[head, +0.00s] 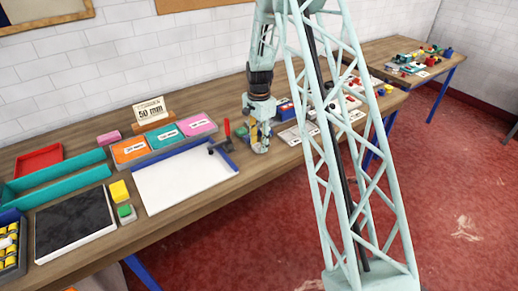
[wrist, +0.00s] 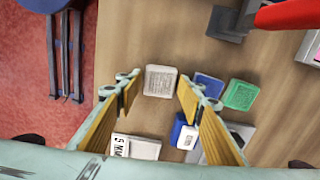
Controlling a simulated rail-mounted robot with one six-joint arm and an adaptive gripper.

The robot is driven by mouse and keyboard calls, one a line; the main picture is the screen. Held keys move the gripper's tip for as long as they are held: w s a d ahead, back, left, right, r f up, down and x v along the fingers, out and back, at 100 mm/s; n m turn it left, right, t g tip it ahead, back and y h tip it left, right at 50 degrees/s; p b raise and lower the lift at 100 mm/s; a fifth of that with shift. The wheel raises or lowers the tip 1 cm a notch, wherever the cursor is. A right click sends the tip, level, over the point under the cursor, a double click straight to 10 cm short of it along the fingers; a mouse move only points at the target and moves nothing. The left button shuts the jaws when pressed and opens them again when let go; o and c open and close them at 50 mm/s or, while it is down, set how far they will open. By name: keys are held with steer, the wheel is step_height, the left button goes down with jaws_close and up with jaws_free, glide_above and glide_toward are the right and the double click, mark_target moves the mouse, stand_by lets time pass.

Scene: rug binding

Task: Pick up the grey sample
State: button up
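In the wrist view a pale grey square sample (wrist: 160,81) lies flat on the wooden bench, with faint markings on its face. My gripper (wrist: 159,92) is open above it, with one yellow-padded finger on each side in the picture. The sample shows in the gap between the fingertips, and nothing is held. In the head view my gripper (head: 261,143) points down over the bench, right of the white board. I cannot make out the grey sample in the head view.
In the wrist view a blue sample (wrist: 209,85), a green sample (wrist: 241,95) and a blue-and-white block (wrist: 184,131) lie to the right of the grey one. A white card (wrist: 135,147) lies below. A red-handled clamp (head: 227,130) stands on the white board's edge (head: 190,182).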

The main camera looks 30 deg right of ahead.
steer(key=shift+f, duration=0.3)
stand_by(0.4)
steer(key=c, duration=0.6)
